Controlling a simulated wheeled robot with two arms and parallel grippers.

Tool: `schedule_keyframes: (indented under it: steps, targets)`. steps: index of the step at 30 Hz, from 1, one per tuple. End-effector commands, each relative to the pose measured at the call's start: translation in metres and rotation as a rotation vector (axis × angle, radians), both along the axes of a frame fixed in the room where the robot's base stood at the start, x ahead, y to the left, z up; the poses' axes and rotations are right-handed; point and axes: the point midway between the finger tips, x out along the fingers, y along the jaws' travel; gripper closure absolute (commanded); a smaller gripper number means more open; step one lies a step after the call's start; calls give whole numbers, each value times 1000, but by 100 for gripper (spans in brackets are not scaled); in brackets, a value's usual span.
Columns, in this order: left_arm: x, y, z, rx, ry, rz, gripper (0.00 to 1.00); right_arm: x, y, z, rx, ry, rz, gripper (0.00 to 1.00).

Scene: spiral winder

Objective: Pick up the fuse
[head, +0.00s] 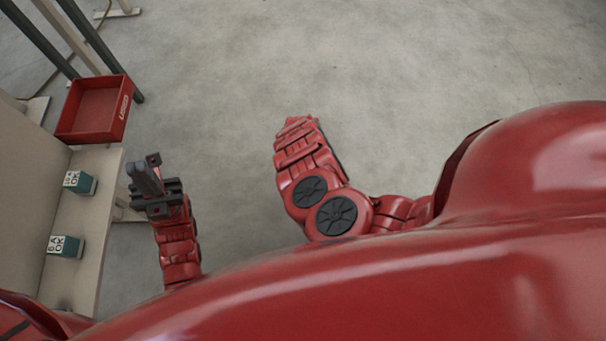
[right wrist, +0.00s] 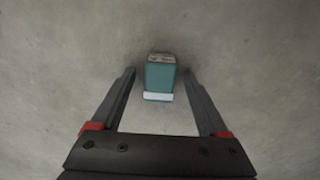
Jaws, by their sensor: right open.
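A teal box with a white strip (right wrist: 160,78), which looks like the fuse, lies in the right wrist view against a grey, floor-like surface. It shows between the fingers of my right gripper (right wrist: 158,90), which is open and empty. I cannot tell how far the box is from the fingertips. In the head view the right gripper is hidden behind its own arm. My left gripper (head: 150,178) is beside the beige shelf, seen nearly end-on, and its opening cannot be made out.
The beige shelf (head: 88,222) runs along the left side. A red open bin (head: 97,107) sits at its far end, near dark and pale posts (head: 88,36). Bare concrete floor (head: 430,70) is open ahead and to the right.

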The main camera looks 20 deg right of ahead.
Motion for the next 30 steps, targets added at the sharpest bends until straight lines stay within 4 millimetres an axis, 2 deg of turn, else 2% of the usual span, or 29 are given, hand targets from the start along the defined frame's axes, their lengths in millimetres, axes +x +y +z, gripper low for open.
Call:
schedule_keyframes:
  steps: [6,7,19,30]
  targets:
    - [-1,1,2,-6,-8,-2,100,0,0,0,0,0,0,22]
    - [-1,1,2,-6,-8,-2,100,0,0,0,0,0,0,26]
    - [0,1,2,-5,-7,-1,100,0,0,0,0,0,0,98]
    - [0,0,1,-2,-1,1,100,0,0,0,0,0,-1,100]
